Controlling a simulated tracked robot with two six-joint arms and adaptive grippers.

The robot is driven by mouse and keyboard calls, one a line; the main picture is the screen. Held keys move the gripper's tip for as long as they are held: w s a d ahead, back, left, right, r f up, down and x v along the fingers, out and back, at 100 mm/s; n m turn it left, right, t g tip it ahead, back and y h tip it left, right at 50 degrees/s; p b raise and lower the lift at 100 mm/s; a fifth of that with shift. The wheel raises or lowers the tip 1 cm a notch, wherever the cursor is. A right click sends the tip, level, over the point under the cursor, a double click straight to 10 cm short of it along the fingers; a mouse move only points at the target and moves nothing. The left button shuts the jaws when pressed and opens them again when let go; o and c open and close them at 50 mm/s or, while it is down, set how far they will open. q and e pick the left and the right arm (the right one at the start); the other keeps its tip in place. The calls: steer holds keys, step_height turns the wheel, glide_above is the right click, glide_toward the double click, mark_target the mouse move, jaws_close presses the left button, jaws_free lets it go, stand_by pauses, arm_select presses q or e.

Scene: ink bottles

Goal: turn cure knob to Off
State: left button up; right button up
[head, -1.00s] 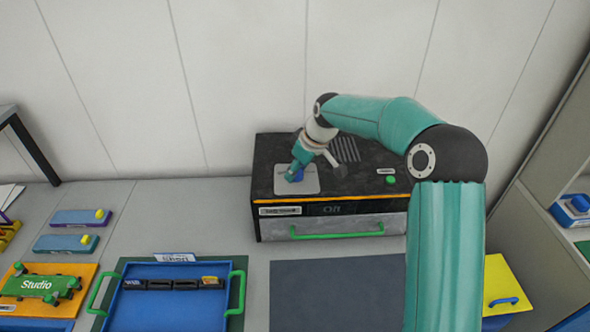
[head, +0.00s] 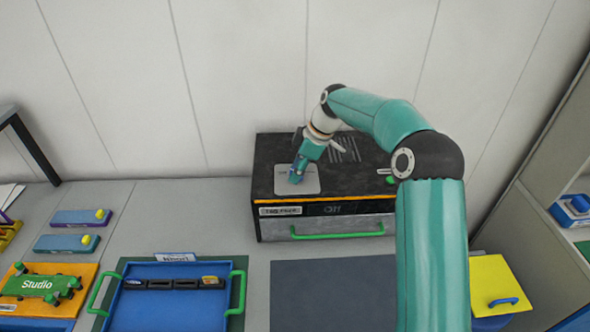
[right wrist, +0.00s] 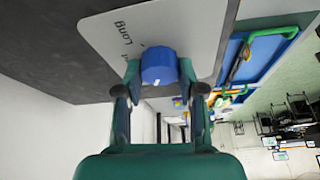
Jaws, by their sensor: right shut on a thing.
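The cure knob is a blue round knob (right wrist: 158,64) on a light grey plate (head: 313,184), on top of the black curing box (head: 270,160). In the right wrist view the plate carries printed words, one reading "Long"; a small white mark shows on the knob's lower edge. My right gripper (head: 296,178) reaches down onto the knob. In the right wrist view its two fingers (right wrist: 159,72) are closed on either side of the knob. The knob is mostly hidden in the head view. The box's front display (head: 333,208) seems to read "Off". My left gripper is out of view.
The box has a green drawer handle (head: 337,234) and a green button (head: 391,181). A blue tray (head: 165,306) with green handles stands in front at left, beside a dark mat (head: 335,290). A yellow-lidded container (head: 495,280) is at right. The wall stands close behind.

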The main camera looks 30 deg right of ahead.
steer(key=shift+w+d+r, duration=0.1)
steer(key=shift+d+r, duration=0.05)
steer(key=shift+d, duration=0.05)
steer(key=o, duration=1.1)
steer(key=shift+o, duration=0.2)
steer(key=shift+a, duration=0.1)
steer(key=v, duration=1.1)
steer(key=shift+r, duration=0.3)
